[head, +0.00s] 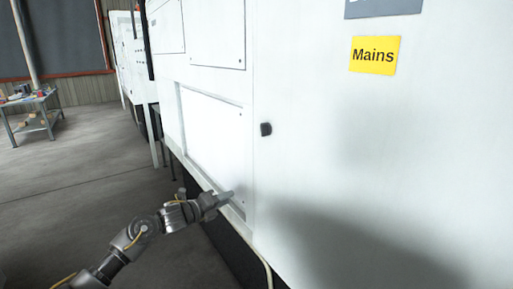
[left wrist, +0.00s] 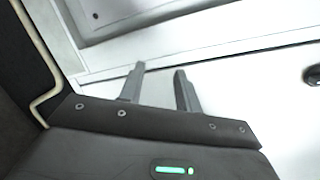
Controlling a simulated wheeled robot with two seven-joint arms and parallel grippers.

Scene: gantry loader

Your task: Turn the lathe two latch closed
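The latch is a small dark knob (head: 266,129) on the white lathe cabinet (head: 330,150), just right of a vertical panel seam in the head view. A dark round part, seemingly the same latch (left wrist: 312,75), is cut by the right edge of the left wrist view. My left gripper (head: 230,195) is below and left of the latch, near the cabinet face and apart from the latch. In the left wrist view its two fingers (left wrist: 159,70) stand apart with nothing between them. Whether they touch the cabinet is unclear. My right gripper is not in view.
A yellow "Mains" sign (head: 374,55) is on the cabinet, up and right of the latch. A pale cable (head: 262,260) runs down at the cabinet's lower edge. A workbench (head: 32,108) stands far left. The floor (head: 80,170) between is clear.

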